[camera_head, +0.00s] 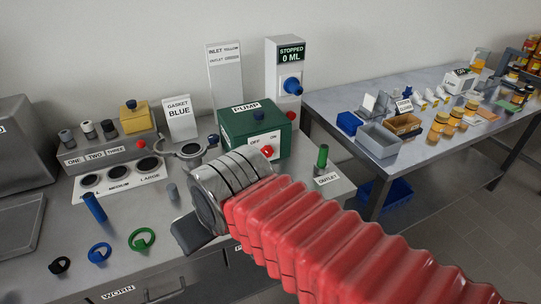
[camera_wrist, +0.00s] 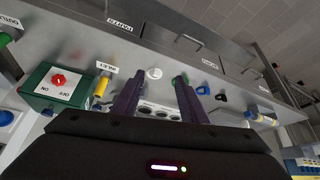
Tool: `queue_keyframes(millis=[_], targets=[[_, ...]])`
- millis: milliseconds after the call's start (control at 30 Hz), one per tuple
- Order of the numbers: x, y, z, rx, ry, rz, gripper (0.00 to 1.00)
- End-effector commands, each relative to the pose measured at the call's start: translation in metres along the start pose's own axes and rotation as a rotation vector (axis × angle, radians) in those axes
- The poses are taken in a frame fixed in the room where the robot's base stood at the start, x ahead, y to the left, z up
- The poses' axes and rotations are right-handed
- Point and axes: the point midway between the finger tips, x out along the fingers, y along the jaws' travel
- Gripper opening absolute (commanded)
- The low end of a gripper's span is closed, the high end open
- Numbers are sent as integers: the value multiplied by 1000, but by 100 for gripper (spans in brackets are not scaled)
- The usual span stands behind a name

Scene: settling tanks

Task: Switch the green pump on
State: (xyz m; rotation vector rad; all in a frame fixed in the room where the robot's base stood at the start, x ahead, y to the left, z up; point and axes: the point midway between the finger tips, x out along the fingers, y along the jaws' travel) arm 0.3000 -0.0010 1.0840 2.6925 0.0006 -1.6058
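The green pump (camera_head: 240,118) is a box on the bench, labelled PUMP, with a white OFF/ON plate and a red knob (camera_head: 267,151) on it. I cannot tell which way the knob points. In the wrist view the pump (camera_wrist: 47,101) is at the left with its red knob (camera_wrist: 58,80). My gripper (camera_wrist: 157,80) is open and empty, its dark fingers apart above the bench, to the right of the pump in that view. In the head view my wrist and red-sleeved arm stand in front of the pump, and the fingertips are hidden.
A display (camera_head: 291,54) behind reads STOPPED 0 ML above a blue knob (camera_head: 292,86). A green-topped outlet pipe (camera_head: 322,158) stands right of the pump, and a metal ring clamp (camera_head: 181,149) left. Coloured rings and a blue cylinder (camera_head: 94,207) lie on the front left bench.

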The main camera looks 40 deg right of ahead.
Motion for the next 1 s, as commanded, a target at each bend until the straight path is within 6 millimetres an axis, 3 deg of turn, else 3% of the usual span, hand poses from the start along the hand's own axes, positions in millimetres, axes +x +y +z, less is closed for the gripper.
queue_keyframes(millis=[167, 267, 600, 1000], targets=[[14, 12, -16, -58, 29, 39, 52], [29, 31, -32, -128, 62, 84, 54], [88, 122, -88, -495, 166, 293, 54], [147, 217, -111, -956, 220, 516, 54]])
